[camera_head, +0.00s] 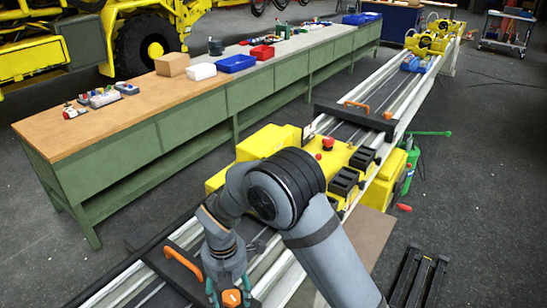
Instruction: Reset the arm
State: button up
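My grey arm reaches in from the lower right and bends down over the long rail assembly. My gripper (229,290) is at the bottom edge of the picture, over the near end of the rails (281,279). Its two teal fingers stand apart. A small orange piece (231,298) shows between them, and I cannot tell whether it touches either finger. The fingertips are partly cut off by the picture edge. Yellow machine blocks (322,155) with a red button (327,144) sit on the rails behind my arm, partly hidden by it.
An orange handle (183,263) on a dark crossbar lies left of my gripper. A green workbench (190,125) with boxes and blue and red bins runs along the left. A dark slatted pallet (418,278) lies at lower right. Open floor lies to the right.

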jog(key=m, duration=0.5)
jog(key=shift+b, duration=0.35)
jog(key=m, duration=1)
jog(key=shift+r+m, duration=0.1)
jog(key=shift+m, duration=0.2)
jog(key=m, duration=0.4)
jog(key=shift+m+p, duration=0.4)
